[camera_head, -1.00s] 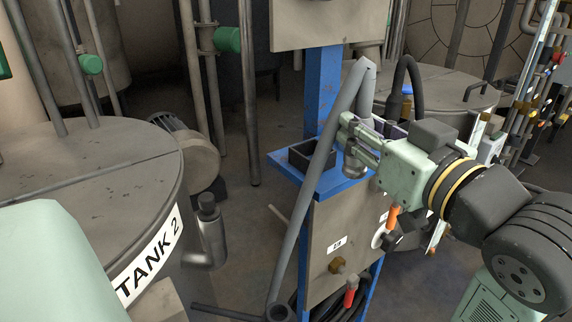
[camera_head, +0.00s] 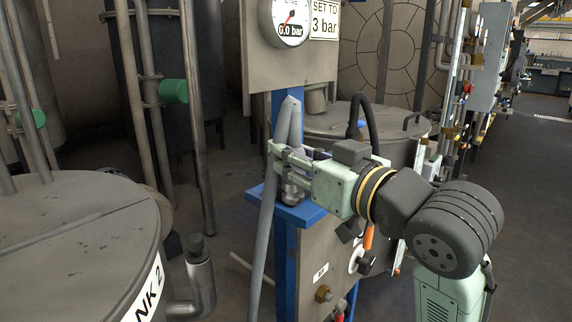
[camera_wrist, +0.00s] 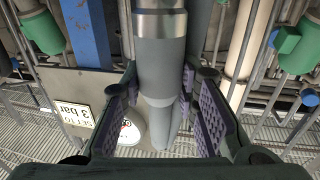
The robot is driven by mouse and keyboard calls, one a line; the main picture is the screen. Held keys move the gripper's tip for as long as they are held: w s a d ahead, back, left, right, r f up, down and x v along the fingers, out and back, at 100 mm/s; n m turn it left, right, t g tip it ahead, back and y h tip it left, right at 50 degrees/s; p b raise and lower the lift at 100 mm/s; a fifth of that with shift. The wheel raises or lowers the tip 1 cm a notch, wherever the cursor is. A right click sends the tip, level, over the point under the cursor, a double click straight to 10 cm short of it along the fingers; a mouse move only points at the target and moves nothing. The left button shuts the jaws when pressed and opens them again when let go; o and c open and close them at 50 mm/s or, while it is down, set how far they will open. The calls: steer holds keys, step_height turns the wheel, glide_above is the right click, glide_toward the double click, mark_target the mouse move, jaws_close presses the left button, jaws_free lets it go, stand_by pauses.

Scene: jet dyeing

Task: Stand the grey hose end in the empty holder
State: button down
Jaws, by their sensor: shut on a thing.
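My gripper (camera_head: 284,162) is shut on the grey hose end (camera_head: 292,194), which hangs with its metal-banded tip downward above a blue shelf (camera_head: 310,214). The grey hose (camera_head: 262,225) rises from below, bends at the top and comes down into my gripper. In the wrist view the hose end (camera_wrist: 160,65) sits between the purple finger pads, with its metal band at the top of the picture. The black open box on the shelf, which looks like the holder, is hidden now behind the hose and gripper. Any contact of the tip with the shelf cannot be told.
A blue post (camera_head: 284,235) carries a gauge panel (camera_head: 285,65) above and a lower panel with valves (camera_head: 325,265). A black hose (camera_head: 377,112) arches behind my gripper. Tank 2 (camera_head: 80,240) stands at the left. Free floor shows at the far right.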

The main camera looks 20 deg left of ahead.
steer(key=shift+w+a+f+p, duration=0.3)
steer(key=shift+w+a+f, duration=0.4)
steer(key=shift+w, duration=0.75)
steer(key=shift+w+a+f+p, duration=0.35)
steer(key=shift+w+a+f, duration=0.3)
steer(key=shift+w, duration=0.85)
steer(key=shift+w+a+f+p, duration=0.4)
steer(key=shift+w+f, duration=0.45)
steer(key=shift+w, duration=0.6)
steer(key=shift+a, duration=0.1)
steer(key=shift+f, duration=0.1)
steer(key=c, duration=1.2)
jaws_free()
steer(key=shift+c, duration=0.2)
steer(key=shift+r, duration=0.25)
steer(key=b+v, duration=0.2)
steer(key=v, duration=1)
steer(key=shift+f, duration=0.2)
